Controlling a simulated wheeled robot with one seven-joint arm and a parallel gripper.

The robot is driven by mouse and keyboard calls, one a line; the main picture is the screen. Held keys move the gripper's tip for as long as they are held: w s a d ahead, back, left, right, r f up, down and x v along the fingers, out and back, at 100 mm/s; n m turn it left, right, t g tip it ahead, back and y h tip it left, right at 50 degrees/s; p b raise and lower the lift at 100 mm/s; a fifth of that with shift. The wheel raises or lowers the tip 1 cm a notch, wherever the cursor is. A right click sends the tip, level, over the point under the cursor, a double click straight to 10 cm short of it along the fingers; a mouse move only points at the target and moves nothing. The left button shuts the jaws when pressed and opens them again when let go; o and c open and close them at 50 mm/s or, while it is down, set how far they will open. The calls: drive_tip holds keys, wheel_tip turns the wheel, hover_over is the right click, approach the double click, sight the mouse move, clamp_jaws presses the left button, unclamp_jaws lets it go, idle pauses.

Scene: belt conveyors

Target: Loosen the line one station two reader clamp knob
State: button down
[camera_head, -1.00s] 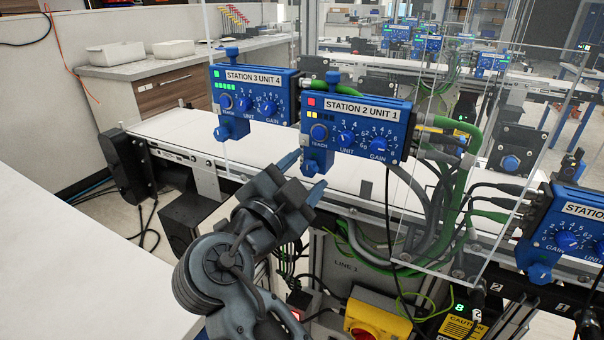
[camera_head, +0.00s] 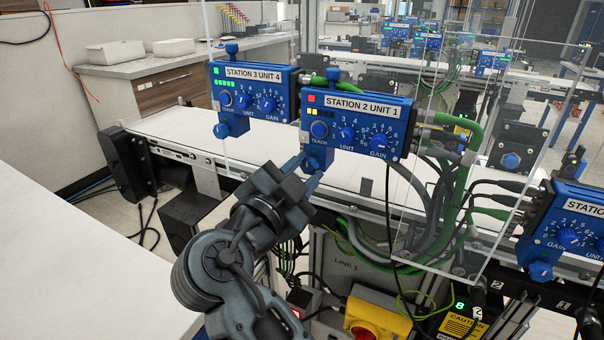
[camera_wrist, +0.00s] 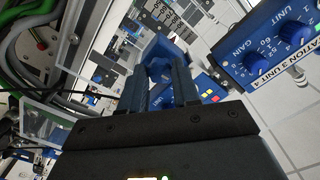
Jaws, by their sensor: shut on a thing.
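The station two reader (camera_head: 357,124) is a blue box labelled "STATION 2 UNIT 1", in the middle of the head view, with a red light and several dials. Its blue clamp knob (camera_head: 313,163) hangs under the box's left end. My gripper (camera_head: 307,170) reaches up from below, with one finger on each side of this knob, shut on it. In the wrist view the blue knob (camera_wrist: 160,68) shows between the tips of my two dark fingers (camera_wrist: 160,88). The fingers hide part of the knob.
The "STATION 3 UNIT 4" reader (camera_head: 252,92) stands close on the left, with its own blue knob (camera_head: 229,127). A clear panel (camera_head: 480,140) and green cables (camera_head: 465,180) are to the right. The white belt (camera_head: 175,125) runs behind.

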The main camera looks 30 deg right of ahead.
drive_tip(key=n+b, duration=0.1)
drive_tip(key=n, duration=0.3)
drive_tip(key=shift+n, duration=0.4)
drive_tip(key=n, duration=0.4)
drive_tip(key=shift+r, duration=0.1)
drive_tip(key=n+p, duration=0.3)
drive_tip(key=n, duration=0.2)
drive_tip(key=shift+r+n, duration=0.1)
drive_tip(key=shift+n, duration=0.3)
drive_tip(key=n+p, duration=0.3)
drive_tip(key=n, duration=0.1)
drive_tip(key=shift+n, duration=0.3)
drive_tip(key=c, duration=0.8)
unclamp_jaws()
drive_tip(key=shift+s+a+f, duration=0.1)
drive_tip(key=shift+f, duration=0.1)
